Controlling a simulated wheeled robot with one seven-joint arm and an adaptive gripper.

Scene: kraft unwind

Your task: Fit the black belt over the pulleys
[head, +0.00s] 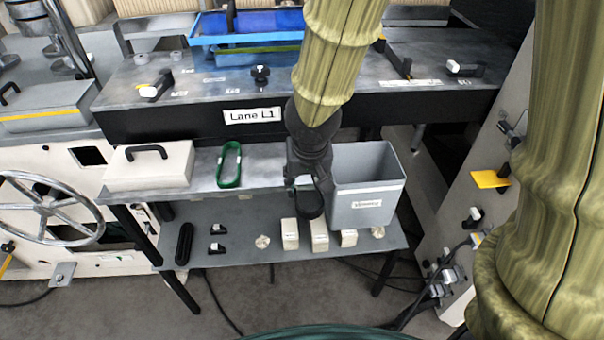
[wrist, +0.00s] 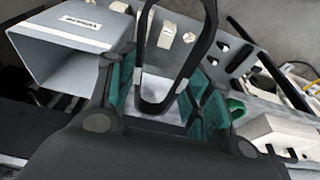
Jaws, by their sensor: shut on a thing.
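My gripper (head: 303,180) is shut on a black belt (head: 309,207), which hangs below it as a narrow loop in front of the shelf bench, beside a grey bin. In the wrist view the belt (wrist: 206,38) stretches away from between the teal finger pads of my gripper (wrist: 160,98). A second dark loop (head: 184,244) lies on the lower shelf at the left. A green belt (head: 230,165) lies on the upper shelf; part of it shows in the wrist view (wrist: 236,108). I cannot clearly make out the pulleys in either view.
The grey bin (head: 366,190) stands right of my gripper. A white lidded box (head: 150,168) sits at the upper shelf's left end. Several pale blocks (head: 290,234) stand on the lower shelf (head: 250,223). Behind is the Lane L1 table (head: 215,90) with a blue tray (head: 246,40).

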